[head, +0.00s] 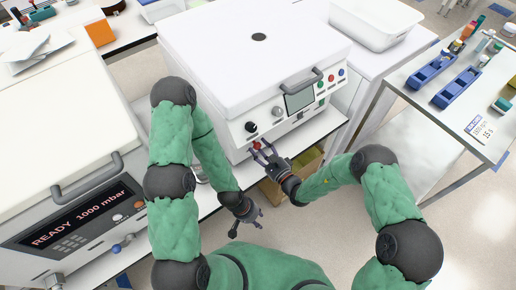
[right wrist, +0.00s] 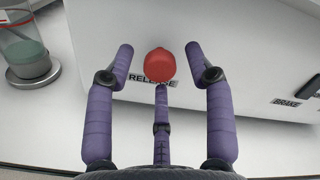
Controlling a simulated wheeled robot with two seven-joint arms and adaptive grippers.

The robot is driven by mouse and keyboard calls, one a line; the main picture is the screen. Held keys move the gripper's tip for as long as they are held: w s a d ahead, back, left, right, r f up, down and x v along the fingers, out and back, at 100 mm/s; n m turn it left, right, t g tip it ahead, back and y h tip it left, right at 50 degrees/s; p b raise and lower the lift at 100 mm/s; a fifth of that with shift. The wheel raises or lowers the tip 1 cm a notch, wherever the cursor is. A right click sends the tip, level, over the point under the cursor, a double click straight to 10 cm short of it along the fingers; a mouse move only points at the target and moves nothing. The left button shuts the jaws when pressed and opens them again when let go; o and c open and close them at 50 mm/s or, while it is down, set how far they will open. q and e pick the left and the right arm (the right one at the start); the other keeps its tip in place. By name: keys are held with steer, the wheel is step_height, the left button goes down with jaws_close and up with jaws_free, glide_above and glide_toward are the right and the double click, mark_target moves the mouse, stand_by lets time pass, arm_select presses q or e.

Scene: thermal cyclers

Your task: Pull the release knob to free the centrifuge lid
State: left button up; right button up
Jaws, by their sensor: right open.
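The centrifuge (head: 205,62) is a large white box with its lid shut and a grey lid handle (head: 301,83) at the front. The round red release knob (head: 257,144) sits low on its front. In the right wrist view the red knob (right wrist: 159,65) is above a label reading RELEASE (right wrist: 140,81). My right gripper (head: 265,153) is open at the knob. In the right wrist view its purple fingers (right wrist: 160,68) stand apart on both sides of the knob, with a third below; no finger visibly grips it. My left gripper (head: 249,222) hangs open and empty, lower and left.
A vacuum machine (head: 75,215) reading "READY 1000 mbar" stands at left. A BRAKE label (right wrist: 285,102) is right of the knob. A glass vessel (right wrist: 25,50) stands at left on the bench. A white tub (head: 376,25) and a cart with blue racks (head: 433,68) are at right.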

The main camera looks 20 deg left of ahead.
steer(key=shift+x, duration=0.9)
jaws_close()
steer(key=shift+p+v, duration=0.5)
steer(key=shift+v, duration=0.5)
jaws_free()
